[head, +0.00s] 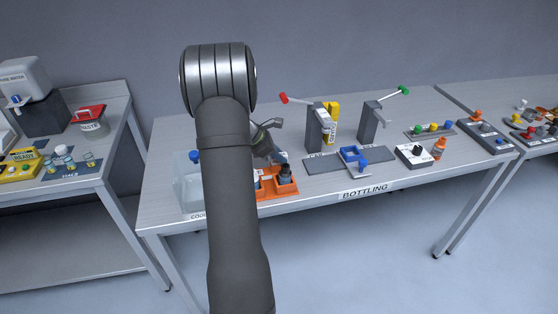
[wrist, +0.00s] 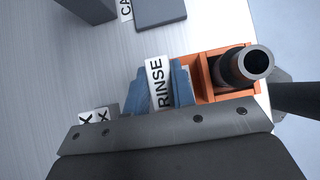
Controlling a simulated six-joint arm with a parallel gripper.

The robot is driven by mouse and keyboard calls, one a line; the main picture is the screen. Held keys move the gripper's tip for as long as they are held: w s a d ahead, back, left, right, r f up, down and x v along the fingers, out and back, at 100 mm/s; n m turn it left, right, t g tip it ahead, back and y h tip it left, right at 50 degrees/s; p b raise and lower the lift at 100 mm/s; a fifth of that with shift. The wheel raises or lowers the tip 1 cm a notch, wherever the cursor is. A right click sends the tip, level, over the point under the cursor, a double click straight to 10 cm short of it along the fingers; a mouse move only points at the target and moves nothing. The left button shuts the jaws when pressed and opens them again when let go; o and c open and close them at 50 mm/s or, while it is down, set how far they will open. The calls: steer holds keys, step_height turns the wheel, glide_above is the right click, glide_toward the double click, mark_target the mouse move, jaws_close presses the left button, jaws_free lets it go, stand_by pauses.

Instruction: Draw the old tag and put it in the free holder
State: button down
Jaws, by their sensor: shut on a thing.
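My gripper (wrist: 160,88) is shut on a white tag (wrist: 157,72) marked RINSE, with a blue finger on each side of it. The tag is right beside the orange tray (wrist: 203,95); I cannot tell if it still sits in a holder. In the head view my gripper (head: 279,158) is over the orange tray (head: 288,191), partly hidden by my arm, and the tag cannot be made out. A white label with X marks (wrist: 97,117) shows at the lower left of the wrist view, partly covered by my gripper. No free holder can be made out.
A dark bottle (wrist: 243,66) stands in the orange tray, close to my gripper. Grey posts with a red lever (head: 283,97) and a green lever (head: 404,91) stand to the right. A blue frame (head: 354,157) sits on a grey track.

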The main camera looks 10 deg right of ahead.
steer(key=shift+r, duration=0.15)
steer(key=shift+r, duration=2.6)
steer(key=w+a+r, duration=0.1)
steer(key=w+a, duration=0.4)
steer(key=a, duration=0.5)
steer(key=w+a+r, duration=0.2)
steer(key=w+a, duration=0.3)
steer(key=a, duration=0.6)
steer(key=shift+a+r, duration=0.15)
steer(key=shift+a, duration=0.05)
steer(key=shift+f, duration=2.9)
steer(key=shift+f, duration=1.9)
